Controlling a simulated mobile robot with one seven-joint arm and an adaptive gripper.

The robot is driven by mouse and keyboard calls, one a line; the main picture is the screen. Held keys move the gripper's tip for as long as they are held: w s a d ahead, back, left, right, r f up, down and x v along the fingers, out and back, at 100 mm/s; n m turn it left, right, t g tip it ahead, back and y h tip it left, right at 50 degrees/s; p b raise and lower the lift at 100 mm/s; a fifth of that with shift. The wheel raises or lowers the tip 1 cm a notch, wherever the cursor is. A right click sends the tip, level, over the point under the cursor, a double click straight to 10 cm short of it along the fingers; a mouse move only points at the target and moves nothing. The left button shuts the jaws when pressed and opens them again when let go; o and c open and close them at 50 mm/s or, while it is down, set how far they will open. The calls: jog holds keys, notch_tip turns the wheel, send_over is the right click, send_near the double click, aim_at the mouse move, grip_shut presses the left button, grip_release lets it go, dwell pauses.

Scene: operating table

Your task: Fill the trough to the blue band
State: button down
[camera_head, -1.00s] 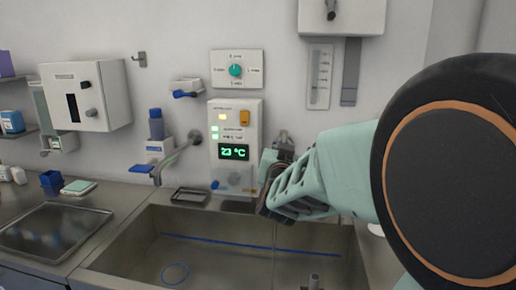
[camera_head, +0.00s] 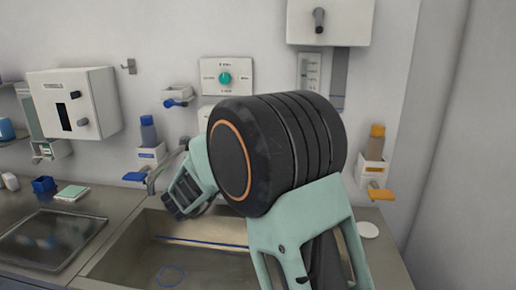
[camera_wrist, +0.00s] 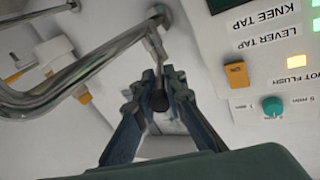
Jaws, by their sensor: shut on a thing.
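The steel trough (camera_head: 113,262) lies below my arm in the head view. I cannot tell the water level. In the wrist view my gripper (camera_wrist: 160,78) is shut on the dark end of a thin metal lever (camera_wrist: 153,42) beside the chrome pipe (camera_wrist: 95,68). My arm hides most of the control panel and the trough's right part.
The wrist view shows the panel (camera_wrist: 285,60) with an orange switch (camera_wrist: 236,74) and teal knob (camera_wrist: 272,106). Dispensers with a blue-capped bottle (camera_head: 148,131) and an orange-capped bottle (camera_head: 376,142) flank my arm. A tray (camera_head: 47,238) lies on the left counter.

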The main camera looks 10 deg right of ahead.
jog(key=shift+w+a+r+m+g+h, duration=0.1)
jog(key=shift+w+a+m+g+h, duration=0.2)
jog(key=shift+h, duration=0.1)
jog(key=c, duration=2)
grip_release()
jog(key=shift+c, duration=0.2)
jog(key=v, duration=1.2)
